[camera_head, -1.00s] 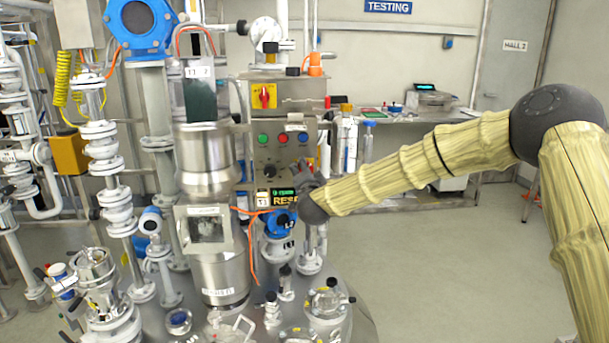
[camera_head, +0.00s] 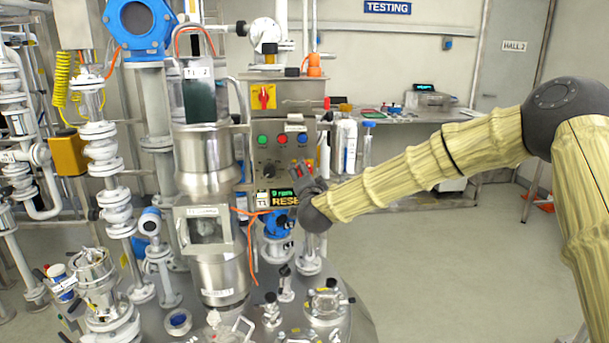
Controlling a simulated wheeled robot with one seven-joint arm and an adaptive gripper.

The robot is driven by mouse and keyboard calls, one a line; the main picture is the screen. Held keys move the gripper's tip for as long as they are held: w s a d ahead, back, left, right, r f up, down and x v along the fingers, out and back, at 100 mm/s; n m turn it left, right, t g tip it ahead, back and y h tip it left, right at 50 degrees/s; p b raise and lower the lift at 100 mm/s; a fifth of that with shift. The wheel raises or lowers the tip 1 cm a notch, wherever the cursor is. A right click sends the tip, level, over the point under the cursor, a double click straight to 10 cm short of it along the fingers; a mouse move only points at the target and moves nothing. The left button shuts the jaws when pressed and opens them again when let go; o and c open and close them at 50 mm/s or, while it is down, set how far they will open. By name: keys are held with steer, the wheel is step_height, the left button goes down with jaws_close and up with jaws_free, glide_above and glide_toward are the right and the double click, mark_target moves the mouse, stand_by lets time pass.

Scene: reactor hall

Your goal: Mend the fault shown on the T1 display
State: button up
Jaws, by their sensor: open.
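The T1 display (camera_head: 284,198) is a small black screen low on the steel control box (camera_head: 290,112). It reads "0 rpm" in green above larger yellow letters, "RESE", with the right end hidden by my wrist. A small label is at its left. Above it are a green button (camera_head: 263,140), a red button (camera_head: 282,140), a blue button (camera_head: 302,139) and a dark knob (camera_head: 268,168). A red rotary switch on a yellow plate (camera_head: 264,97) is higher up.
A steel column with a glass window (camera_head: 207,231) stands left of the box. A hanging orange cable (camera_head: 251,250) is between them. Glass and steel fittings crowd the vessel lid below. White and clear bottles (camera_head: 346,146) stand behind at the right. The floor (camera_head: 450,250) at right is clear.

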steer(key=s+d, duration=0.1)
steer(key=s, duration=0.8)
stand_by(0.3)
